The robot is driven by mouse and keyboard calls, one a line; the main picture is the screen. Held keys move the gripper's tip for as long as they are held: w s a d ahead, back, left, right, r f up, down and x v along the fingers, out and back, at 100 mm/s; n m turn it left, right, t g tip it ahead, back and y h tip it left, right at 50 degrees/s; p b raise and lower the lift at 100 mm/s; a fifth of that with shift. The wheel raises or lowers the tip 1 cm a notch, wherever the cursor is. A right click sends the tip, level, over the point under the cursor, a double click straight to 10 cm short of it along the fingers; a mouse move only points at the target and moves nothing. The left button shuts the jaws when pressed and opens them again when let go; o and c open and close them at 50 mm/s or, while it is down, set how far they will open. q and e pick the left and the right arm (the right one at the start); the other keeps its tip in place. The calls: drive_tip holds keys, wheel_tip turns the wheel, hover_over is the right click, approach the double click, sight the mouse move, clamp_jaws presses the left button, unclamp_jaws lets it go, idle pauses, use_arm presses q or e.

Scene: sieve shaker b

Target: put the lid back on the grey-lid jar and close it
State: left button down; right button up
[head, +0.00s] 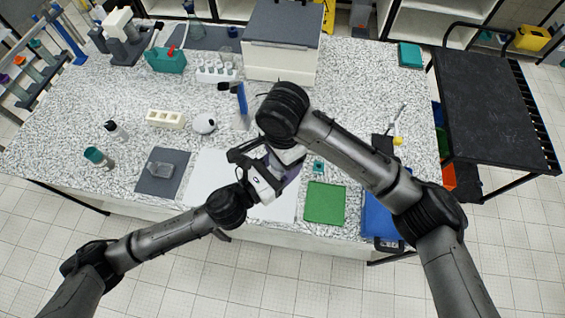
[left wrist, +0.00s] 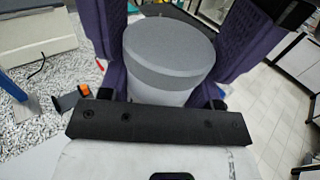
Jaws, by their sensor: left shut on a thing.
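The grey-lid jar (left wrist: 168,65) stands between the purple finger pads of my left gripper in the left wrist view. It has a flat grey top with a darker grey rim above a paler body. The lid (left wrist: 168,42) looks seated on the body; I cannot tell whether it is fully closed. My left gripper (head: 281,170) is shut on the jar above the front of the bench. In the head view the jar is mostly hidden by my right arm. The right arm's wrist hangs just above that spot, and its fingers are hidden.
A white sheet (head: 205,180) lies under the left gripper. A green mat (head: 325,203) and blue bin (head: 377,218) are to its right. A dark mat (head: 152,184), white well block (head: 165,118) and round white object (head: 204,123) are left. A grey box (head: 283,45) stands behind.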

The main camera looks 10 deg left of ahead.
drive_tip(key=c, duration=0.6)
drive_tip(key=o, duration=1)
drive_tip(key=shift+r, duration=0.1)
drive_tip(key=shift+r, duration=2.2)
drive_tip(key=shift+c, duration=0.4)
